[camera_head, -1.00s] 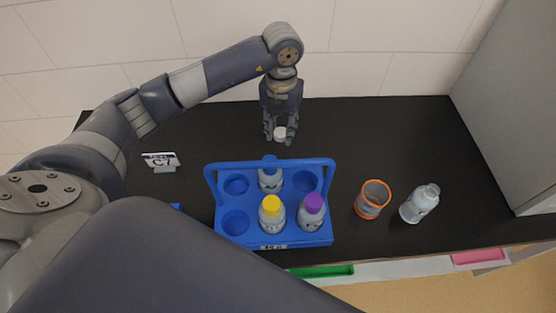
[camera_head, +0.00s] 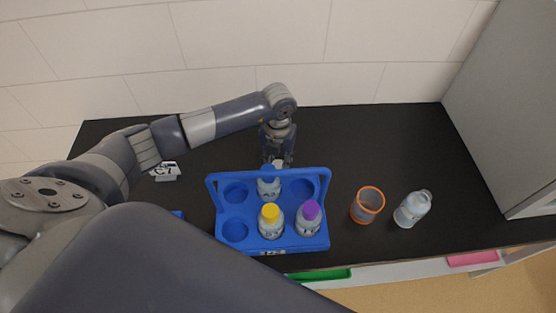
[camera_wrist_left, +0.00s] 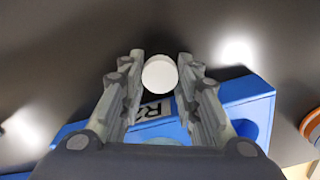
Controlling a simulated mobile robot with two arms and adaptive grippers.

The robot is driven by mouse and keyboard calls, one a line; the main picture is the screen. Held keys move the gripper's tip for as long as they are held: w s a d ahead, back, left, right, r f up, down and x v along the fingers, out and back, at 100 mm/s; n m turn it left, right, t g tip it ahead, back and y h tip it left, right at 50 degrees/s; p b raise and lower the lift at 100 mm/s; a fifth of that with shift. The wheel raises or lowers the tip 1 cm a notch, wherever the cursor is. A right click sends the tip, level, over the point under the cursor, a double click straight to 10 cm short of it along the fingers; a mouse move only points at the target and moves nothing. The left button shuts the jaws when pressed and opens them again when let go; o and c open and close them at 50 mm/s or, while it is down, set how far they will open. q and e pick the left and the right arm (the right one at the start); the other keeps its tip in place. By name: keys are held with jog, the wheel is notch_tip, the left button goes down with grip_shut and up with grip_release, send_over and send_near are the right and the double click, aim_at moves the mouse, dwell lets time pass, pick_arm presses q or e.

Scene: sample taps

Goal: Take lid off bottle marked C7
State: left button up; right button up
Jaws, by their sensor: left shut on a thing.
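My left gripper (camera_head: 277,162) is shut on a white lid (camera_wrist_left: 160,75), which sits between its fingertips in the wrist view. The gripper is at the back of the blue rack (camera_head: 236,212), just behind its handle. A pale bottle (camera_head: 268,188) stands in the rack's back middle slot; the handle hides its top. A yellow-capped bottle (camera_head: 270,224) and a purple-capped bottle (camera_head: 308,220) stand in front. A C7 card (camera_head: 164,171) stands at the left. My right gripper is out of view.
An orange-rimmed cup (camera_head: 367,207) stands between the rack and the right-hand bottle. A grey cabinet wall (camera_head: 510,110) closes off the right side. The black counter (camera_head: 370,140) is clear behind the cup. Green (camera_head: 322,275) and pink trays show at the front edge.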

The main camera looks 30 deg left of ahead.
aim_at(278, 164)
pick_arm(q)
jog(key=shift+f, duration=0.15)
jog(key=o, duration=0.9)
jog(key=shift+c, duration=0.2)
jog(key=shift+o, duration=0.2)
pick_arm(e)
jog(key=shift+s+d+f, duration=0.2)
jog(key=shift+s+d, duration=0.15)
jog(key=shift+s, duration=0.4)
pick_arm(q)
jog(key=shift+r, duration=0.55)
notch_tip(278, 164, up, 11)
jog(key=b, duration=0.2)
jog(key=shift+r, duration=0.2)
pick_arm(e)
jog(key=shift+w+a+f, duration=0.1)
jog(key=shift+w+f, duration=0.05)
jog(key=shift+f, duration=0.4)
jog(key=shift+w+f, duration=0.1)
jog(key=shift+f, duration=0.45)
